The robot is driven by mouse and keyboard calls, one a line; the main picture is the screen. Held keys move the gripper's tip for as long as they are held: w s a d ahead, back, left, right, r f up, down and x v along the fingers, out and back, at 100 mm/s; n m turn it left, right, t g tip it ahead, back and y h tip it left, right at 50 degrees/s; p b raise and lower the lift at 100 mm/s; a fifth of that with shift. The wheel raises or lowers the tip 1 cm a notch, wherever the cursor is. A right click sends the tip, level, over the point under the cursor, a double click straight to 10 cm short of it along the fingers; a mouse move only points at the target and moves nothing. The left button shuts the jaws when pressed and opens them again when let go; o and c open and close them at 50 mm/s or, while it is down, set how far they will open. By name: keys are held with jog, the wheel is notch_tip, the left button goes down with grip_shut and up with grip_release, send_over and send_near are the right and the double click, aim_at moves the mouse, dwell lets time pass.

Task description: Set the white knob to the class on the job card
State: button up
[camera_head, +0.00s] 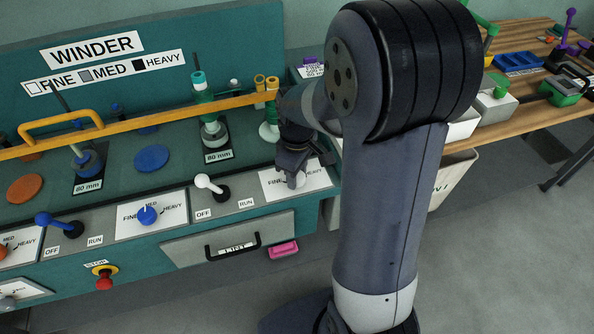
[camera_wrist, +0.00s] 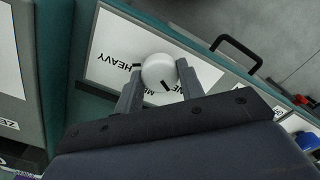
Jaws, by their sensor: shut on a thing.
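The white knob (camera_wrist: 158,69) sits on a white dial plate (camera_wrist: 205,72) in the wrist view, where the plate's print is upside down. HEAVY is readable left of the knob; the other class words are mostly covered. A short black mark shows at the knob's lower edge, and another lies beside HEAVY. My gripper (camera_wrist: 160,88) is shut on the knob, one finger on each side. In the head view my gripper (camera_head: 294,170) reaches down onto the dial plate (camera_head: 317,181) at the panel's right end. I cannot make out a job card.
A WINDER sign (camera_head: 95,50) stands above a FINE, MED, HEAVY colour key. A blue knob (camera_head: 148,215) and a white-topped lever (camera_head: 207,183) are left of my gripper. A yellow bar (camera_head: 170,109) crosses above the panel. A LINT drawer (camera_head: 228,240) is below.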

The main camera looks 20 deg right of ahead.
dwell(0.4)
jog(key=o, duration=1)
notch_tip(320, 180, up, 11)
jog(key=p, duration=0.1)
jog(key=shift+f, duration=0.1)
